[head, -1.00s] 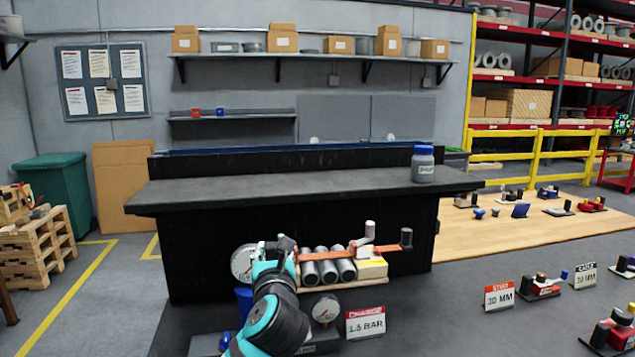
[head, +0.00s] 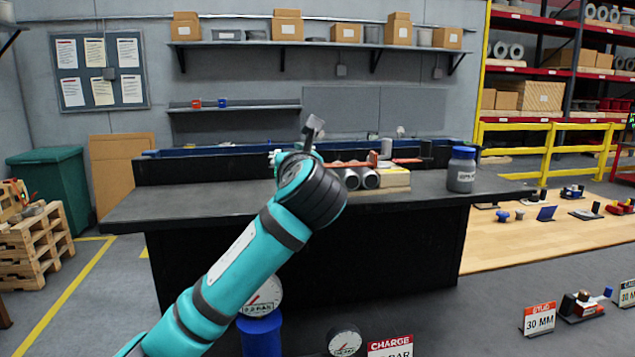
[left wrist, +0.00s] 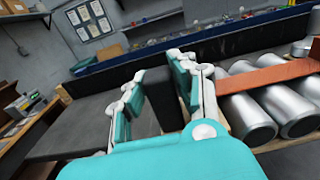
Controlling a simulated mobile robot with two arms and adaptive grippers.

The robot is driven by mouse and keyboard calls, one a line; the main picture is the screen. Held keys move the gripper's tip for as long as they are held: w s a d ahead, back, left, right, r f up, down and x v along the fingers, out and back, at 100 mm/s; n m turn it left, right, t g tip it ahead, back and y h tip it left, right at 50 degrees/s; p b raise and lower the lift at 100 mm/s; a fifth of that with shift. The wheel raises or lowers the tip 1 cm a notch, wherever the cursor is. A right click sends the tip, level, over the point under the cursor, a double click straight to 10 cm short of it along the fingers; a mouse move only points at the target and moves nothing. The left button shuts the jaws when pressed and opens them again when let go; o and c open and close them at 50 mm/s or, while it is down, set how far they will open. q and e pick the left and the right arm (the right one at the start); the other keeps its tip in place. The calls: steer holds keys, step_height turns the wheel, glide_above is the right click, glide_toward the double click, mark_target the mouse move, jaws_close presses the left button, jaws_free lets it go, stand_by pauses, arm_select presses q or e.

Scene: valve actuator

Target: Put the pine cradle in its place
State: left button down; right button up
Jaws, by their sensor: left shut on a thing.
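The pine cradle (head: 397,181) is pale wood, carrying several grey metal cylinders (head: 369,179) under an orange-red bar (head: 343,164). In the head view it appears at bench-top height, partly behind my left arm; I cannot tell whether it touches the bench. My left gripper (head: 282,157) is at its left end, mostly hidden by my wrist. In the left wrist view its fingers (left wrist: 168,78) are shut on a dark upright block (left wrist: 160,98) beside the cylinders (left wrist: 247,117), which seems to be the cradle's grip. My right gripper is not in view.
The black workbench (head: 150,208) has clear top at left. A grey jar with a blue lid (head: 461,170) stands on its right. Below the bench front are a gauge (head: 264,298), a blue cylinder (head: 260,336) and a CHARGE sign (head: 390,347).

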arm_select(q)
steer(key=shift+w+a+r, duration=0.3)
steer(key=shift+w+a, duration=0.05)
steer(key=shift+a, duration=0.05)
steer(key=w+a+f+p, duration=0.1)
steer(key=w+a+p, duration=0.1)
steer(key=a, duration=0.2)
steer(key=w+a+f+p, duration=0.1)
steer(key=w+a+p, duration=0.1)
steer(key=w+a, duration=0.1)
steer(key=w+a+f+p, duration=0.1)
steer(key=w+a+p, duration=0.1)
steer(key=a+p, duration=0.1)
steer(key=shift+w+a+f, duration=0.15)
steer(key=shift+a, duration=0.3)
steer(key=shift+w+a+f, duration=0.1)
steer(key=shift+a+f, duration=0.05)
steer(key=shift+a, duration=0.3)
steer(key=shift+f, duration=0.5)
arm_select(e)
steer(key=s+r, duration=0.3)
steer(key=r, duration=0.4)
